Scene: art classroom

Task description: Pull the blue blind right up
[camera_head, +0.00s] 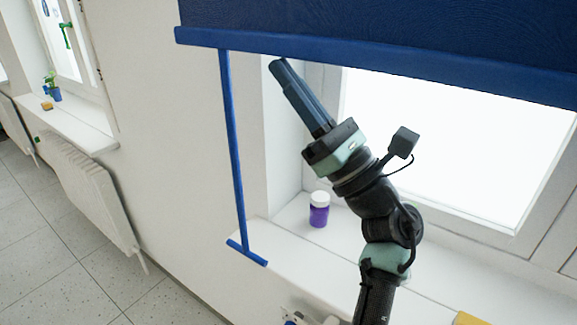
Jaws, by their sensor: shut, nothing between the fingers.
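The blue blind (400,45) hangs across the upper part of the near window and covers its top; bright glass shows below its bottom bar (300,58). A blue pull rod (234,150) hangs from the left end of the blind. It ends in a crosswise T-handle (246,253) by the front edge of the sill. My gripper (278,65) is shut and empty. In the picture its fingertips lie just below the blind's bottom bar, right of the rod. I cannot tell whether they touch the bar. The blind's top is out of view.
A purple jar with a white lid (319,209) stands on the white window sill (290,262), left of my arm. A yellow item (468,319) lies at the sill's lower right. A radiator (92,195) and second window sill (72,125) are at the left. The floor there is clear.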

